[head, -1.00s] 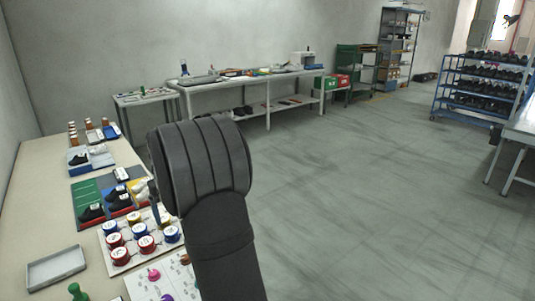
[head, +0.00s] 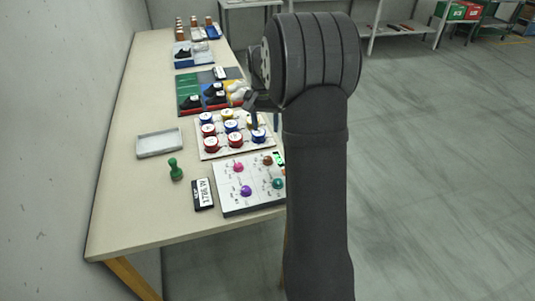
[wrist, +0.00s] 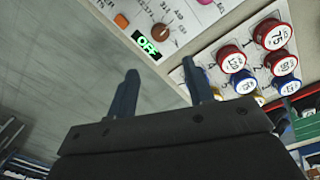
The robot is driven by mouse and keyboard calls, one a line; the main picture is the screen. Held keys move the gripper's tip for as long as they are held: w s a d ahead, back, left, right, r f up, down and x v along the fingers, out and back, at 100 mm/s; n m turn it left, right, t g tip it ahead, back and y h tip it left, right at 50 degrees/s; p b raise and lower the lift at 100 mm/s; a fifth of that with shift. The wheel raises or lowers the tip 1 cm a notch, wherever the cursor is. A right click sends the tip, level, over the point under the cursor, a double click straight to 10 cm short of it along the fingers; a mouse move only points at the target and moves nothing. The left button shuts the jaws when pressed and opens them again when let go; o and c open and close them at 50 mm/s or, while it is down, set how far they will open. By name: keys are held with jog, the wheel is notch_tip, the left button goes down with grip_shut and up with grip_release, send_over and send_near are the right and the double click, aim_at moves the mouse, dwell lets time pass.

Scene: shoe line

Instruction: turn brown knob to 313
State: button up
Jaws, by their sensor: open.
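The brown knob (head: 268,160) sits on a white panel (head: 229,202) with printed marks, at its far right part. In the wrist view the brown knob (wrist: 160,32) is beyond my fingertips, between a dial's printed numbers and a lit green display (wrist: 146,46). The knob's exact setting is too small to read. My gripper (wrist: 160,70) is open and empty, with both fingers apart from the knob. In the head view my gripper (head: 252,103) is above the far side of the panel, partly hidden by my arm.
The panel also bears a pink knob (head: 239,167), a purple knob (head: 246,190) and a teal knob (head: 278,183). A board of red, blue and yellow round pieces (head: 211,142) lies just behind. A green pawn-like piece (head: 176,172) and grey tray (head: 159,152) stand left.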

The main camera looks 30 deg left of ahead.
aim_at(268, 158)
jog(key=f, duration=1.2)
jog(key=shift+d+f, duration=0.3)
jog(key=shift+f, duration=0.1)
jog(key=shift+w, duration=0.1)
jog(key=c, duration=1)
